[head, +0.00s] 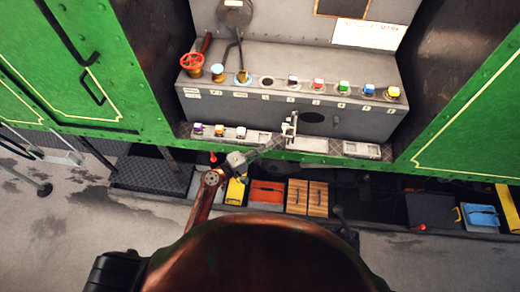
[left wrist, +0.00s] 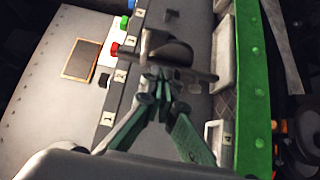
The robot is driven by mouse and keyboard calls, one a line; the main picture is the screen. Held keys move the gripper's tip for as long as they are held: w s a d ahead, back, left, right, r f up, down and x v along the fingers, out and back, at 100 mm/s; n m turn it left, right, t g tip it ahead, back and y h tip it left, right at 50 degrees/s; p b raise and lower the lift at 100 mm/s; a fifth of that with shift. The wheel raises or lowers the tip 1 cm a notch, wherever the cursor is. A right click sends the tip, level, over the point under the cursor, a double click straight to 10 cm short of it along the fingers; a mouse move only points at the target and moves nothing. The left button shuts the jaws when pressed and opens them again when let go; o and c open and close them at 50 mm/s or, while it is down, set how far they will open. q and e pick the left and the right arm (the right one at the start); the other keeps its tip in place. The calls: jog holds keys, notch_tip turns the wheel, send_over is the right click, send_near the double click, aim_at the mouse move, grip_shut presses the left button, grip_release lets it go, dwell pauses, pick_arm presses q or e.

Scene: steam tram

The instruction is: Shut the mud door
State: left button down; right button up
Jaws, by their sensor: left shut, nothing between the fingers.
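The mud door (head: 290,124) stands open, seen nearly edge-on at the left side of a dark oval opening (head: 313,117) in the front of the grey console. In the left wrist view the door (left wrist: 199,76) shows as a grey plate across the fingertips, with the dark opening behind it. My left gripper (head: 277,143) is shut and empty, just left of the door. In the left wrist view the gripper (left wrist: 160,84) has its fingertips close to the door's outer face; I cannot tell whether they touch. My right gripper is not in view.
The console top (head: 265,82) carries a red handwheel (head: 192,63) and a row of coloured knobs. A ledge below holds labelled blocks (head: 219,131) and trays (head: 361,150). Green panels (head: 465,130) stand either side. Boxes, including an orange one (head: 267,191), lie below.

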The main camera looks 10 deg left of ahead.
pick_arm(q)
jog(key=w+d+p, duration=0.2)
jog(key=d, duration=0.4)
jog(key=shift+w+d, duration=0.2)
jog(key=shift+d, duration=0.15)
